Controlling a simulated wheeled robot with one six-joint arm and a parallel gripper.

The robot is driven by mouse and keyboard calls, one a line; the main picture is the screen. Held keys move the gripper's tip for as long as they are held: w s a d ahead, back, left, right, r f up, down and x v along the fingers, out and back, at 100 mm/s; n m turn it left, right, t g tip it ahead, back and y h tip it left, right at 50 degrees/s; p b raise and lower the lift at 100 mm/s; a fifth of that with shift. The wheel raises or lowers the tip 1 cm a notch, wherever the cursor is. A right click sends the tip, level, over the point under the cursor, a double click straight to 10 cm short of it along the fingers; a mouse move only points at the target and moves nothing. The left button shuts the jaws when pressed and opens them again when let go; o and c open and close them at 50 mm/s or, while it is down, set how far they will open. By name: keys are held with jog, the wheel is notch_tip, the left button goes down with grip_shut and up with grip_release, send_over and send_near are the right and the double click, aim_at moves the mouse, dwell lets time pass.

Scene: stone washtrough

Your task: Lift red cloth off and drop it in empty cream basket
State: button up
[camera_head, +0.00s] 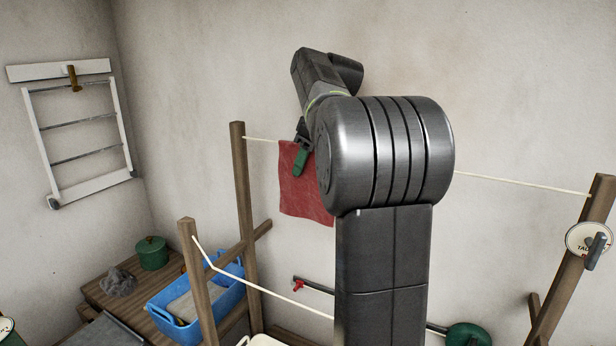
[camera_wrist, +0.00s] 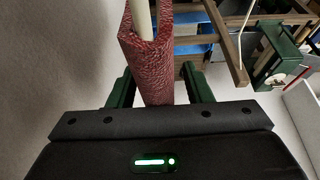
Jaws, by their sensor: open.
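The red cloth (camera_head: 303,190) hangs folded over the rear cream line, partly hidden behind my arm. In the wrist view the cloth (camera_wrist: 152,65) drapes over the line and comes down between the two green fingers of my gripper (camera_wrist: 160,80). The fingers stand apart with a gap on each side of the cloth. In the head view my gripper (camera_head: 302,155) is at the cloth's upper part. A pale cream rim (camera_head: 265,341) shows at the bottom edge, perhaps the cream basket; its inside is out of view.
Wooden posts (camera_head: 240,200) carry the lines. A blue basket (camera_head: 206,303) with pale cloth in it stands on a wooden table beside a green pot (camera_head: 151,253) and a grey heap (camera_head: 118,283). A red-handled tap (camera_head: 299,285) is on the wall.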

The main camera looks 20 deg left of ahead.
jog(key=shift+f, duration=0.1)
jog(key=c, duration=0.8)
jog(key=shift+c, duration=0.2)
